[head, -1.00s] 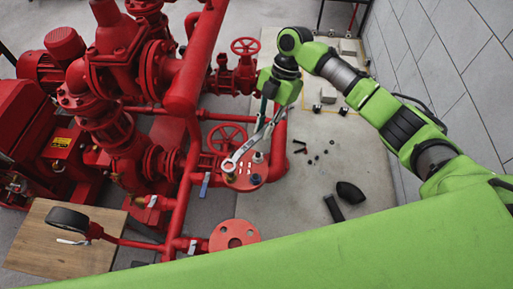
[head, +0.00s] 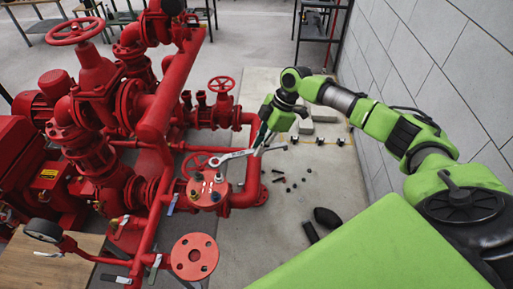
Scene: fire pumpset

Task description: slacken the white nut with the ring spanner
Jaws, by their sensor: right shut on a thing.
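My right gripper (head: 262,139) is shut on a silver ring spanner (head: 240,154). The spanner lies nearly level, with its ring end to the left. The ring appears just above and behind a red round flange (head: 206,203) and seems clear of its fasteners, though the height is hard to judge. A small white nut (head: 219,177) shows at the back right of the flange top. My left gripper is out of view.
Red pipes and a valve wheel (head: 201,162) crowd the left. A second red flange (head: 194,257) stands in front. A wooden board (head: 50,270) lies at lower left. Dark loose parts (head: 311,231) lie on the floor slab. A grey wall (head: 430,60) stands right of my arm.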

